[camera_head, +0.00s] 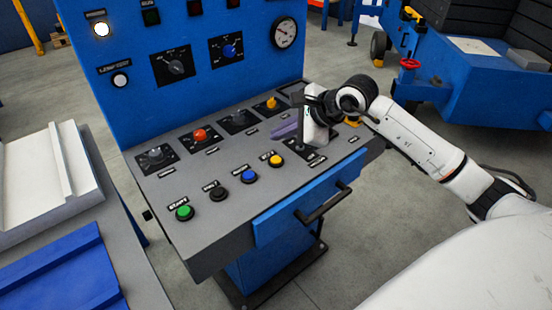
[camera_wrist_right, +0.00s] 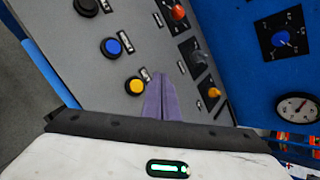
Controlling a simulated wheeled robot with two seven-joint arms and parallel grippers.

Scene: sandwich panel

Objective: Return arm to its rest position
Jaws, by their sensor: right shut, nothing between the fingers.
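My right arm (camera_head: 410,130) comes in from the right in the head view. Its gripper (camera_head: 284,131) is over the right part of the grey control desk (camera_head: 215,190). The purple fingers are shut with nothing between them, and they also show in the right wrist view (camera_wrist_right: 162,97). They point toward the desk, near the yellow button (camera_head: 275,160) and the yellow-knobbed switch (camera_head: 272,102). Whether they touch the desk I cannot tell. The wrist partly hides the desk's right end. My left gripper is not in view.
The desk carries a green button (camera_head: 183,212), a black button (camera_head: 218,193), a blue button (camera_head: 248,175) and a red knob (camera_head: 199,134). A blue upright panel (camera_head: 130,110) with a gauge (camera_head: 285,33) stands behind. A drawer handle (camera_head: 324,203) juts out in front. Open floor lies right.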

